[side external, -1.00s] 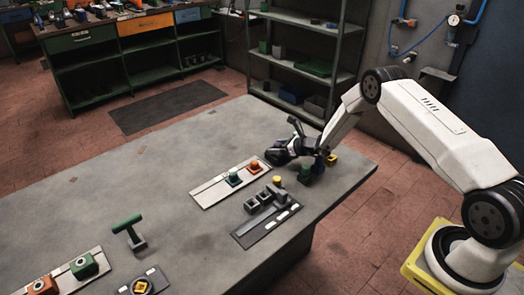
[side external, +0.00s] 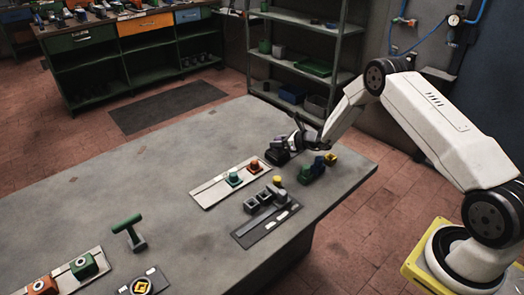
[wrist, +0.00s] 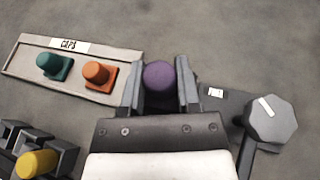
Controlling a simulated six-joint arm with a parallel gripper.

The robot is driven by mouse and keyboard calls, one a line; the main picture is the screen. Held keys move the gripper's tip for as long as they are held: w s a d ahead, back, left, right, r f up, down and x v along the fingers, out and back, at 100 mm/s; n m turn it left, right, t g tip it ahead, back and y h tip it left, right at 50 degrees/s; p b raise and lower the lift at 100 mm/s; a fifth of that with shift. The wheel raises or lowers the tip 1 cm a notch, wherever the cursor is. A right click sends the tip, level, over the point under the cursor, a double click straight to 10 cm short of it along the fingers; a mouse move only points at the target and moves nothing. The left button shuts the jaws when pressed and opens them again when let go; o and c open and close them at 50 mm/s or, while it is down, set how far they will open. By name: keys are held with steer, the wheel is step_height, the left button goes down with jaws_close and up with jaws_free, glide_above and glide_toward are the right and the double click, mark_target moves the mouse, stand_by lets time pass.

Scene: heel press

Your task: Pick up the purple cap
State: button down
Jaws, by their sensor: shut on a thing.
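The purple cap (wrist: 159,76) is between the two fingers of my gripper (wrist: 159,88) in the wrist view. The fingers touch it on its left and right sides, and its lower part is hidden by the gripper body. In the side external view my gripper (side external: 279,157) is over the table near the right end of the pale caps plate.
The pale caps plate (wrist: 28,62) holds a teal cap (wrist: 55,64) and an orange cap (wrist: 97,74). A yellow cap (wrist: 37,163) is at lower left. A grey octagonal knob (wrist: 270,120) stands close on the right. Green and blue pieces (side external: 311,169) stand right of my gripper.

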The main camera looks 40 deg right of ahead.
steer(key=s+a+r, duration=0.2)
steer(key=s+r, duration=0.8)
steer(key=s, duration=0.3)
steer(key=shift+s+a+r, duration=0.3)
steer(key=shift+s, duration=0.05)
stand_by(0.4)
